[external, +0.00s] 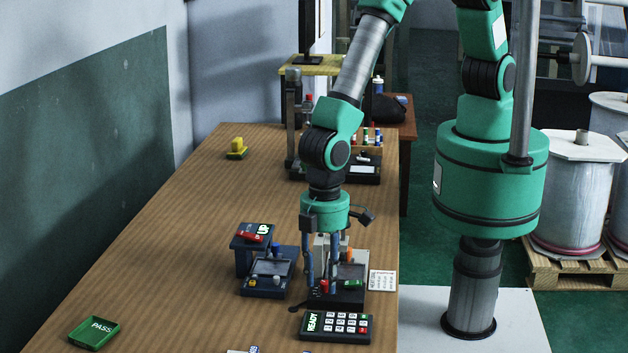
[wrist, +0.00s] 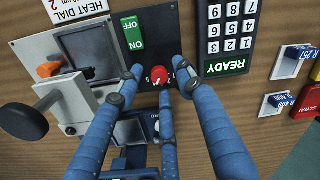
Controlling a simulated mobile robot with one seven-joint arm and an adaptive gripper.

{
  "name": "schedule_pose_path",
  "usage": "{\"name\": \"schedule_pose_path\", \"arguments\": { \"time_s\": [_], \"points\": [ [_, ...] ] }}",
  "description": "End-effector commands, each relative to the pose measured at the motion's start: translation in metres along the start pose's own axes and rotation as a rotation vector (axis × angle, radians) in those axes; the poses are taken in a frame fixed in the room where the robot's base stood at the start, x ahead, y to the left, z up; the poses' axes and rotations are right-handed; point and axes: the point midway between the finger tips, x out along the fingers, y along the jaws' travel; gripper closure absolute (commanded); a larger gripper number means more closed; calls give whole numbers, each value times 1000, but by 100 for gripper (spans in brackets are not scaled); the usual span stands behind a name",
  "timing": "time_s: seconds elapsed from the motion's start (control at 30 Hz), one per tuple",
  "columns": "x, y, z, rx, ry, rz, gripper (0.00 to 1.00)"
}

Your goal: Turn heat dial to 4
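The heat dial (wrist: 184,77) is a small red knob with a white pointer mark, on a dark panel beside a green OFF/ON switch (wrist: 133,33). Some small white numbers show near the dial, but I cannot read its setting. In the external view the dial (external: 324,286) sits at the front of its device, below my gripper (external: 321,280). My gripper points down with its blue fingers spread apart around the dial. In the wrist view the fingertips (wrist: 168,76) are close to the dial; I cannot tell if any touches it.
A keypad (external: 336,326) reading READY lies in front of the device. A second device (external: 265,275) with a display stands to its left. The device's lever with a dark round knob (wrist: 29,121) is close to the fingers. A green PASS tray (external: 94,333) is at the front left.

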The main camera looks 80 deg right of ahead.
Motion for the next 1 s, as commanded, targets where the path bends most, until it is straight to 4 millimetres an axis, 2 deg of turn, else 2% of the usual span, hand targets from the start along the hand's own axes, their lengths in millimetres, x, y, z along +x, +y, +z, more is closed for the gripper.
{"name": "schedule_pose_path", "arguments": {
  "time_s": [0.27,0.7,1.0],
  "points": [
    [-27,0,-1,0,3,-1,63],
    [-97,0,-1,0,3,-1,63],
    [-116,0,0,0,1,0,63]
  ]
}}
